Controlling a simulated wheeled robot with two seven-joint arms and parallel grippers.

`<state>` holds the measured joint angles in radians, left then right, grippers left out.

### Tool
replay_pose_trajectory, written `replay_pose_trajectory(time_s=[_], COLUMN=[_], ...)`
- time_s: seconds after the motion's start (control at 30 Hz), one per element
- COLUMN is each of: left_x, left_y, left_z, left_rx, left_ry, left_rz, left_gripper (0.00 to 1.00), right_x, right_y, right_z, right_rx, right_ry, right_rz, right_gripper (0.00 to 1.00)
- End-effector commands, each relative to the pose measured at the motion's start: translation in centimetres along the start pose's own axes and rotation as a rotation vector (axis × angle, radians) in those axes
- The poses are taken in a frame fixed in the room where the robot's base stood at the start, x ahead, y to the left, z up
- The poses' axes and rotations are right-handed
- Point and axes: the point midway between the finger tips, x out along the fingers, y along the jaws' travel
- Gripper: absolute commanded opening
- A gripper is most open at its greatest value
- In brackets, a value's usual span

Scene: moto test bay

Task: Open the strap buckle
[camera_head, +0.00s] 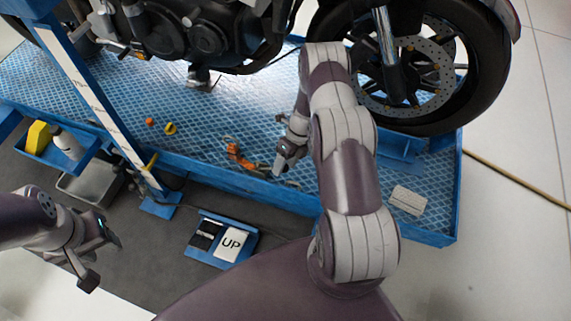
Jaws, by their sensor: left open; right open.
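An orange strap (236,156) lies on the blue textured platform (200,130) near its front edge. The buckle is too small to make out clearly, and I cannot tell if it is open or shut. My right gripper (279,168) is just to the right of the strap, low over the platform and pointing down toward the front edge. It is open; I cannot tell if it touches the strap end. My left gripper (101,259) is open and empty at the lower left, over the dark floor mat, well away from the strap.
A motorcycle (190,35) stands on the platform, its wheel (480,70) at right. A yellow ring (170,128) and small orange piece (150,121) lie left of the strap. A blue post (90,90), bottle tray (45,150) and UP control box (232,243) are nearby.

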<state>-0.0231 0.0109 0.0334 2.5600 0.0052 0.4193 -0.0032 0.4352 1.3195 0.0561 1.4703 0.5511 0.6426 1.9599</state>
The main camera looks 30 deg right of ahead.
Motion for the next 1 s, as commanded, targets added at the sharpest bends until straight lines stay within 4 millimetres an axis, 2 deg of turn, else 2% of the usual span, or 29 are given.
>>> replay_pose_trajectory(time_s=[0.2,0.23,0.4,0.57,0.73,1.0], left_x=[0.0,0.0,0.0,-0.2,-0.9,0.6], left_y=[0.0,0.0,0.0,0.0,0.0,0.0], left_z=[0.0,0.0,0.0,0.0,-0.1,0.1], left_rx=[0.0,0.0,0.0,0.0,0.0,0.0], left_ry=[0.0,0.0,0.0,0.0,0.0,0.0], left_rz=[0.0,0.0,0.0,0.0,0.0,0.0], left_gripper=[0.43,0.43,0.43,0.43,0.43,0.43], right_x=[0.0,0.0,0.0,-0.1,-1.0,-1.6], right_y=[0.0,0.0,0.0,0.1,1.1,2.3], right_z=[0.0,0.0,0.0,0.1,1.2,2.9], right_rx=[-0.001,-0.001,-0.001,-0.001,0.039,0.124], right_ry=[-0.001,-0.001,0.0,0.008,0.115,0.294], right_rz=[-0.001,-0.001,-0.001,-0.004,-0.059,-0.16], right_gripper=[0.61,0.57,0.02,0.0,0.0,0.0])
